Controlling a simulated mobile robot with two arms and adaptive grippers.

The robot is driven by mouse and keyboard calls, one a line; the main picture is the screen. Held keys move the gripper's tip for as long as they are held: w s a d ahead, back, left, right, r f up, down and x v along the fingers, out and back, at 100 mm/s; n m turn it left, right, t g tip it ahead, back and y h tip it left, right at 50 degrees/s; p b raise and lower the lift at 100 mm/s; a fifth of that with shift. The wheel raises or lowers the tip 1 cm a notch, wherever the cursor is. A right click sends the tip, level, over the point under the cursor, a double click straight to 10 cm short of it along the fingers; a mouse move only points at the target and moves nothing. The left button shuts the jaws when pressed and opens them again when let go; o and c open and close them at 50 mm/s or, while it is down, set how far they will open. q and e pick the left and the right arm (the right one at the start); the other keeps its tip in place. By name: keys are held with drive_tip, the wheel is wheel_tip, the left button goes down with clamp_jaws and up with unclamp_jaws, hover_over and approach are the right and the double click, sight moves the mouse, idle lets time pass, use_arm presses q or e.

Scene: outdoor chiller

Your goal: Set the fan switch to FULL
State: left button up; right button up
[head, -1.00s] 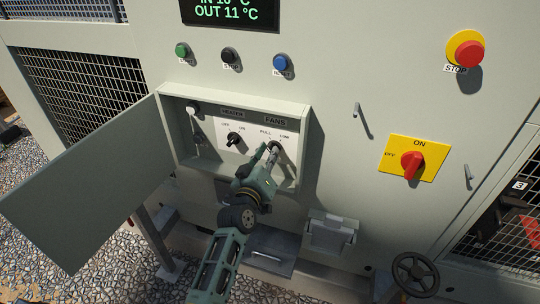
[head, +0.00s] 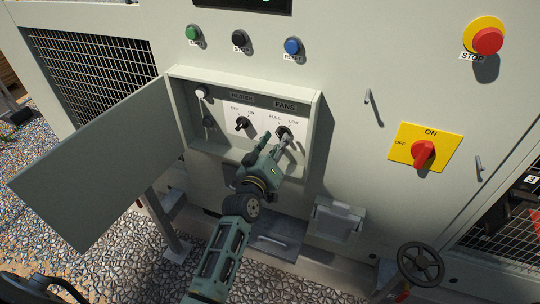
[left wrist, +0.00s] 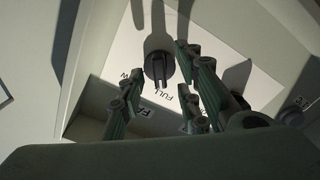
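The fan switch (head: 283,131) is a dark rotary knob under the FANS label, inside the open control box (head: 318,118). FULL is printed to its upper left and LOW to its upper right. In the left wrist view the labels are upside down, and the knob (left wrist: 159,66) has its ridge pointing down toward the FULL print (left wrist: 162,97). My left gripper (head: 277,138) is in front of the switch with its fingers apart. In the wrist view its fingers (left wrist: 158,85) stand on either side of the knob, with gaps visible. My right gripper is not in view.
The heater switch (head: 242,123) is left of the fan switch. The box door (head: 95,180) hangs open to the left. A red rotary handle on a yellow plate (head: 423,154) and a red stop button (head: 488,41) are to the right.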

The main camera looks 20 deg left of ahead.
use_arm(q)
drive_tip(key=s, duration=1)
drive_tip(key=shift+s+a, duration=0.2)
drive_tip(key=shift+s, duration=0.1)
